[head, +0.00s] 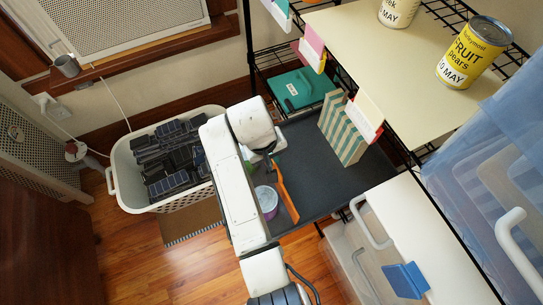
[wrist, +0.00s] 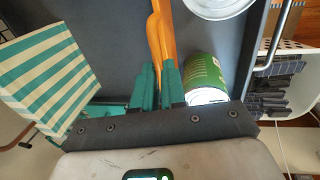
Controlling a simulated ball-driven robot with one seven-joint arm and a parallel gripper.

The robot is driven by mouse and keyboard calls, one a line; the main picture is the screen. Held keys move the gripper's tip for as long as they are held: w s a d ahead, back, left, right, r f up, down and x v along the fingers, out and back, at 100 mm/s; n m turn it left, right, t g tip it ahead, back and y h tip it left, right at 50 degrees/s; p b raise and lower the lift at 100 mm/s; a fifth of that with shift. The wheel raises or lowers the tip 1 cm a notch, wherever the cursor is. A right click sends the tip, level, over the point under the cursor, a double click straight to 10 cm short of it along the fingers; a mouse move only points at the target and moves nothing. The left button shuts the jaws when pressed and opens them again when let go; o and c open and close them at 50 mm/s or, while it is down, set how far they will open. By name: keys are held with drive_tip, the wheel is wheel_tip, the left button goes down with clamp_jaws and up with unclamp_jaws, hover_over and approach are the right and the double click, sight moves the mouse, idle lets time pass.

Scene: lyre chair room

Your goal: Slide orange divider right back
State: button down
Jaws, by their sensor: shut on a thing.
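The orange divider (head: 285,190) stands upright on the dark grey shelf (head: 330,185), just right of my white arm. In the wrist view the divider (wrist: 160,32) runs away from my gripper. The teal fingers of my gripper (wrist: 157,84) are closed on either side of its near end. In the head view my arm hides the fingers. A pale lilac tub (head: 267,200) stands just left of the divider. In the wrist view a green can (wrist: 207,73) is close to the right of my fingers; its label is hard to read.
A teal-and-cream striped box (head: 345,130) stands to the right on the shelf, with bare shelf between it and the divider. A teal case (head: 300,90) lies behind. A white basket of dark items (head: 160,195) is at left. A yellow can (head: 472,52) stands on the upper shelf.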

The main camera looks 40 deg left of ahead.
idle(0.8)
drive_tip(key=w+d+b, duration=0.1)
drive_tip(key=w+d, duration=0.3)
drive_tip(key=w, duration=0.7)
drive_tip(key=shift+w+d, duration=0.35)
drive_tip(key=shift+w, duration=0.05)
drive_tip(key=c, duration=1.2)
unclamp_jaws()
drive_tip(key=r, duration=0.3)
drive_tip(key=s+r+p, duration=0.1)
drive_tip(key=r, duration=0.3)
drive_tip(key=s+r+p, duration=0.1)
drive_tip(key=r, duration=0.2)
drive_tip(key=shift+a+r, duration=0.3)
drive_tip(key=shift+a, duration=0.1)
